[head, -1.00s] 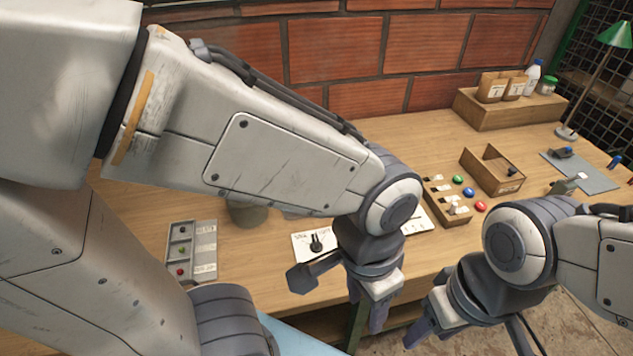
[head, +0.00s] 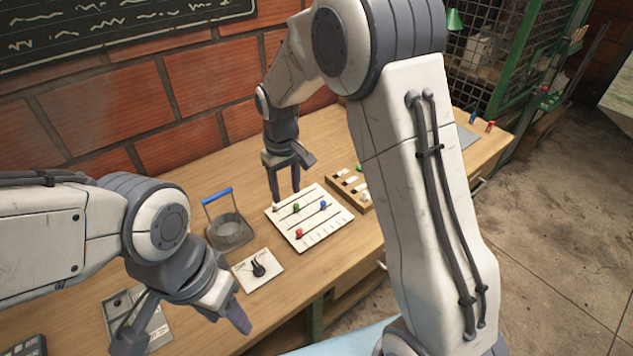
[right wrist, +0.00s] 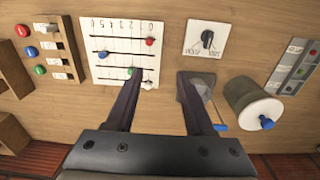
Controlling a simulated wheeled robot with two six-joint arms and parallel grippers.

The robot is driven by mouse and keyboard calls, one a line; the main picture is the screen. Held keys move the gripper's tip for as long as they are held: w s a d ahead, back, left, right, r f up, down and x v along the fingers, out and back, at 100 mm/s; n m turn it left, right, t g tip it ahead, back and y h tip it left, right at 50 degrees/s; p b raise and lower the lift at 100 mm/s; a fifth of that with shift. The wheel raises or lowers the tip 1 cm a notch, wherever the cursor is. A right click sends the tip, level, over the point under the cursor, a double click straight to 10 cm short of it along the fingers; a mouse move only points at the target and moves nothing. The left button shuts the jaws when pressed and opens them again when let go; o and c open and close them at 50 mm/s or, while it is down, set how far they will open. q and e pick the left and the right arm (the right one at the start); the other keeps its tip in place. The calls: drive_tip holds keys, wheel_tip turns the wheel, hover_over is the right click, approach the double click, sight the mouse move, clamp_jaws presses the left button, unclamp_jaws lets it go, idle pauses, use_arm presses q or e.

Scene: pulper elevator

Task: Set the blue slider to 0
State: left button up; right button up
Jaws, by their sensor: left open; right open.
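The white slider board (head: 333,222) lies on the wooden table and carries several coloured knobs on parallel slots. The blue slider (head: 323,205) is towards the right of its slot in the head view. In the right wrist view the blue slider (right wrist: 102,54) is near the high-number end, well away from the printed 0 at right. My right gripper (head: 286,192) is open and points down at the board's back left edge; in the right wrist view its left finger is close to the green knob (right wrist: 132,71). My left gripper (head: 182,325) is open and empty over the table's front left.
A dial plate (head: 258,269) and a grey container with a blue handle (head: 230,232) are left of the board. A box with buttons (head: 352,183) stands right of it. A panel (head: 150,312) lies near my left gripper. A brick wall stands behind.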

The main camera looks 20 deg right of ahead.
drive_tip(key=m+p, duration=0.2)
drive_tip(key=p, duration=0.1)
approach(323, 202)
wheel_tip(323, 202, down, 7)
drive_tip(key=shift+w+f+p, duration=0.1)
drive_tip(key=shift+p, duration=1.05)
use_arm(q)
wheel_tip(323, 202, up, 7)
drive_tip(key=shift+f, duration=0.15)
use_arm(e)
drive_tip(key=shift+f+h, duration=0.3)
drive_tip(key=shift+f, duration=0.35)
clamp_jaws()
